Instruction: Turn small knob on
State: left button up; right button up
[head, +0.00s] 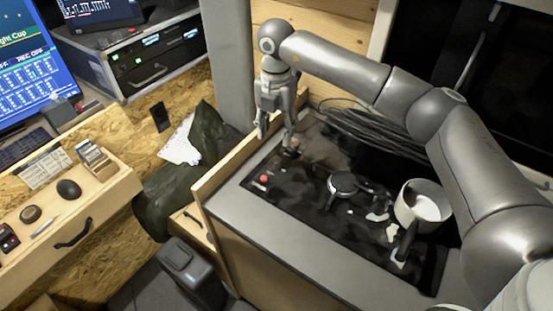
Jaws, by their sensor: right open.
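The stove (300,213) is a dark cooktop set in a grey counter. A small brownish-black knob-like part (292,153) stands at its far left corner, partly hidden by a finger of my right gripper. A small red knob or button (264,178) sits nearer on the left edge. I cannot tell which one is the small knob, nor its setting. My right gripper (276,142) points down, open, over the far left corner. One finger is at or just above the brownish part; contact is unclear. My left gripper is not in view.
A round burner (342,183) is mid-cooktop. A white pot (407,210) with a dark handle stands to its right, under my right arm. Coiled cables (370,130) lie behind. A wooden ledge (232,160) borders the left side. A dark bin (190,270) stands below.

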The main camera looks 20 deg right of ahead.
aim_at(276, 159)
notch_tip(276, 159, down, 8)
jog(key=p, duration=0.2)
jog(key=shift+f+p, duration=0.25)
jog(key=shift+p, duration=0.05)
jog(key=shift+f, duration=0.7)
grip_shut()
